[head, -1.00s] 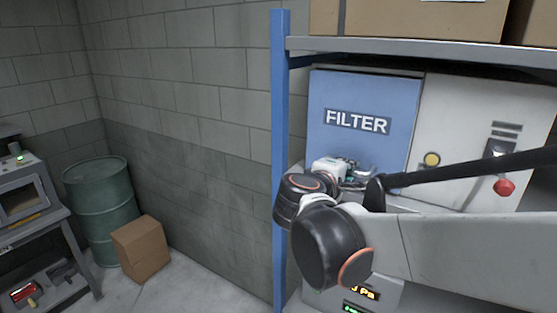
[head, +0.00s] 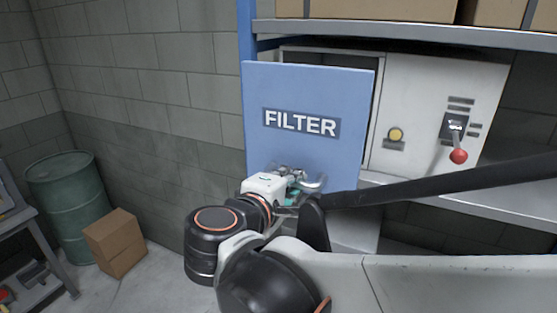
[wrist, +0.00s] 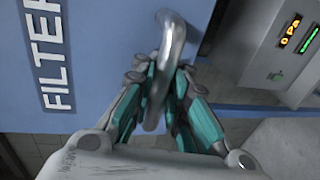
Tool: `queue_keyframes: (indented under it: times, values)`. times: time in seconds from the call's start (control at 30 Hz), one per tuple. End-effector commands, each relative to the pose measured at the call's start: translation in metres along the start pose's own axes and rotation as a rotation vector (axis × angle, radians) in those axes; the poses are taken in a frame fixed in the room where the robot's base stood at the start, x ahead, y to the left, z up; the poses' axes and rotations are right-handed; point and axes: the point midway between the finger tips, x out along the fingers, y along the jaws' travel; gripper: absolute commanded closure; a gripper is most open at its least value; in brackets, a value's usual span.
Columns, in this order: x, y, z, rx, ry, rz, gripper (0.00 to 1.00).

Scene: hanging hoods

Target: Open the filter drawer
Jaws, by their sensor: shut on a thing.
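The blue filter drawer front (head: 310,90), labelled FILTER, stands out from the grey cabinet, with a dark opening showing behind its top and right edges. It also fills the upper left of the wrist view (wrist: 110,50). Its curved metal handle (wrist: 173,45) is low on the front and shows partly in the head view (head: 317,184). My gripper (head: 296,184) is at the handle. In the wrist view, the teal-padded fingers (wrist: 158,95) are shut around the handle bar. The drawer's inside is hidden behind its front.
The cabinet's pale panel (head: 425,105) has a yellow button (head: 395,135) and a red-knobbed lever (head: 457,156). A shelf with boxes (head: 380,8) runs above. A blue post (head: 247,35) stands at the left. A green drum (head: 65,200) and a cardboard box (head: 115,242) stand on the floor.

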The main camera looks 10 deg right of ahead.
Motion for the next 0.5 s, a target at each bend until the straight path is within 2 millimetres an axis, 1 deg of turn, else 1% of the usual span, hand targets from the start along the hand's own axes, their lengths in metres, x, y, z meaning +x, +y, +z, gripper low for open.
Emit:
queue_keyframes:
  times: [0.03,0.2,0.33,0.5]
  values:
    - [-0.008,0.000,-0.002,-0.001,0.005,0.003,1.00]
    - [-0.024,-0.003,-0.001,-0.002,0.002,0.003,1.00]
    - [-0.029,-0.004,-0.001,-0.001,0.001,0.004,1.00]
    - [-0.030,-0.004,-0.001,-0.001,-0.001,0.004,1.00]
